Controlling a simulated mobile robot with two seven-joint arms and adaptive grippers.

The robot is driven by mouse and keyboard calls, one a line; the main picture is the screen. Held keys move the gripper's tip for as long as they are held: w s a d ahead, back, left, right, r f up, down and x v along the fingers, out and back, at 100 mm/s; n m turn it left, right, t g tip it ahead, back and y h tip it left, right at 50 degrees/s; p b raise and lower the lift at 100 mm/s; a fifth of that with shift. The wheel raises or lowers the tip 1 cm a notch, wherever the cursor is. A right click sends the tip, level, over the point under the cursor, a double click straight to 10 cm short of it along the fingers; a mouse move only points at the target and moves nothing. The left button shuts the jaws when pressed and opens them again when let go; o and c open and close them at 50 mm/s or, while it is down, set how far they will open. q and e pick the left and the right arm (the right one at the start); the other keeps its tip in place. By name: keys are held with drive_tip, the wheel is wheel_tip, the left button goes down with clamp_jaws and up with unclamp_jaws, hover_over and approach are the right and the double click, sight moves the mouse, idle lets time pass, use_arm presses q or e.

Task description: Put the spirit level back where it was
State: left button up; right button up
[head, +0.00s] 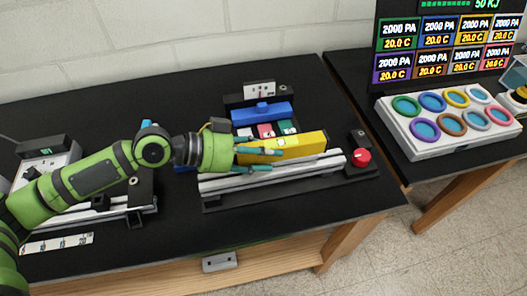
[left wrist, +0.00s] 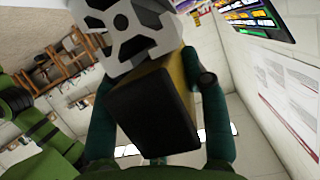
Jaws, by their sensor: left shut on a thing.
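The yellow spirit level (head: 300,146) lies lengthwise just above and behind the silver extrusion bar (head: 290,172) in the head view. My left gripper (head: 262,160) is shut on its left end, one finger on each side. In the left wrist view the gripper (left wrist: 160,135) holds the level by its black end cap (left wrist: 152,115), with a strip of yellow side (left wrist: 189,72) showing. The slotted end of an extrusion (left wrist: 125,35) shows close beside it. I cannot tell whether the level touches the bar. My right gripper is not in view.
A blue bar (head: 262,111) and several small coloured blocks (head: 266,130) sit behind the level. A red knob (head: 361,158) stands right of the bar. Another fixture (head: 45,155) is at the left. The black table (head: 320,213) is clear in front.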

use_arm(q)
drive_tip(key=shift+f, duration=0.2)
drive_tip(key=o, duration=1.3)
drive_tip(key=shift+r, duration=0.1)
